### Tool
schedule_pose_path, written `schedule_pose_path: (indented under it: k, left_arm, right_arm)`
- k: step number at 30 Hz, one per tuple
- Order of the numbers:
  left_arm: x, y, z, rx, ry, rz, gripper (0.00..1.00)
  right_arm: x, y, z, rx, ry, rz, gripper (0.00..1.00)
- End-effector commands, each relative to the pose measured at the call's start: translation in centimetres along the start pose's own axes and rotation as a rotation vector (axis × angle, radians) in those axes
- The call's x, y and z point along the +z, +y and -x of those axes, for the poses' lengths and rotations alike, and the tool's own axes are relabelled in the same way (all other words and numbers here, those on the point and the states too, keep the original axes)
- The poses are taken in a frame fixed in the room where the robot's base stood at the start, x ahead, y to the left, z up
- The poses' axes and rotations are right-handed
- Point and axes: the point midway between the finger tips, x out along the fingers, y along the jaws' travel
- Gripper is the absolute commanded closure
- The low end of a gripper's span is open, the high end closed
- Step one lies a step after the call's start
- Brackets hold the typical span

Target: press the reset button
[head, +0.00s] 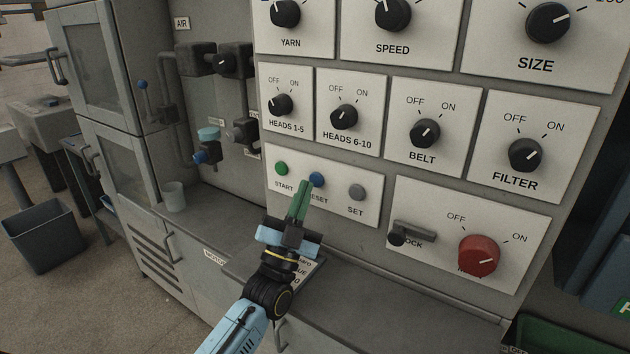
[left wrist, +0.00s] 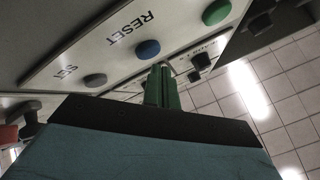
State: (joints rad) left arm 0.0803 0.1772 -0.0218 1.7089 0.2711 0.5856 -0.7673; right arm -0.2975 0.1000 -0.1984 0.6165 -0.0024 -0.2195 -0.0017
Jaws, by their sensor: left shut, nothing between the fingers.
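The blue reset button (head: 316,180) sits on a white panel plate between the green START button (head: 281,168) and the grey SET button (head: 357,192). My left gripper (head: 304,184) has green fingers that are shut and empty. In the head view its tips overlap the R of the RESET label, just left of and below the blue button. In the left wrist view the reset button (left wrist: 147,49) is in full view, and the fingertips (left wrist: 161,68) are close beside it, with a small gap seen between them. The right gripper is not in view.
Above are knobs for HEADS, BELT (head: 425,133) and FILTER (head: 525,155). To the right are a red rotary switch (head: 478,256) and a dark lock lever (head: 410,233). A grey ledge (head: 390,292) runs below the panel. A pale cup (head: 174,196) stands at the left.

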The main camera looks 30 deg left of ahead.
Motion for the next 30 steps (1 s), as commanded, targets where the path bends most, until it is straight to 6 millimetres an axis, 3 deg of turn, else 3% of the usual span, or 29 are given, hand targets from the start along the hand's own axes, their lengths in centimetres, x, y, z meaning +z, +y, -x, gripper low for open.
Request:
schedule_pose_path:
  k: [30]
  left_arm:
    - [0.44,0.44,-0.60,0.000,0.000,0.000,1.00]
  right_arm:
    - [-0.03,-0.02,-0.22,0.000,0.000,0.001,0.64]
